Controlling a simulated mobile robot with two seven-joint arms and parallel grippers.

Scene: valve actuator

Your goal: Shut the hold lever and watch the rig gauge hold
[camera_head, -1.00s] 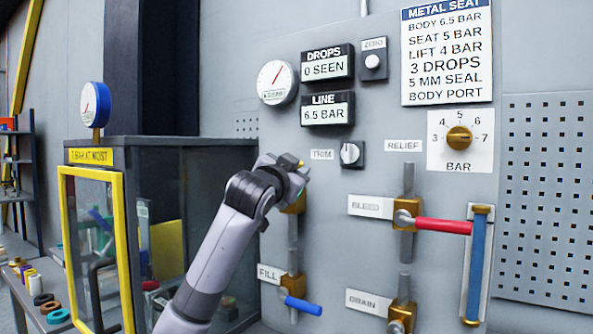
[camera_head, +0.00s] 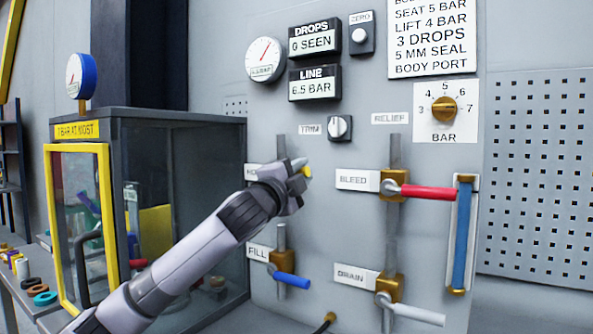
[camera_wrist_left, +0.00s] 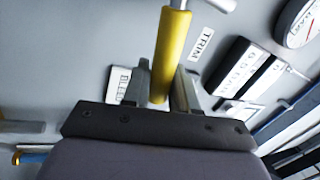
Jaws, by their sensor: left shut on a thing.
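The hold lever has a yellow handle; its tip (camera_head: 306,171) shows just past my left gripper (camera_head: 297,175) in the head view. In the left wrist view the yellow handle (camera_wrist_left: 172,48) runs between the two fingers of my left gripper (camera_wrist_left: 162,88), which is shut on it. The hold label (camera_head: 252,170) is partly covered by my arm, and the valve body is hidden behind my gripper. A round white dial (camera_head: 265,59) on the panel has a red needle pointing up and right. The line display (camera_head: 315,84) reads 6.5 BAR. My right gripper is not in view.
The blue fill lever (camera_head: 291,281) is below my gripper. The red bleed lever (camera_head: 430,192) and white drain lever (camera_head: 412,312) are to the right. A cabinet (camera_head: 170,113) with a yellow-framed door and a blue gauge (camera_head: 80,76) stands at left.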

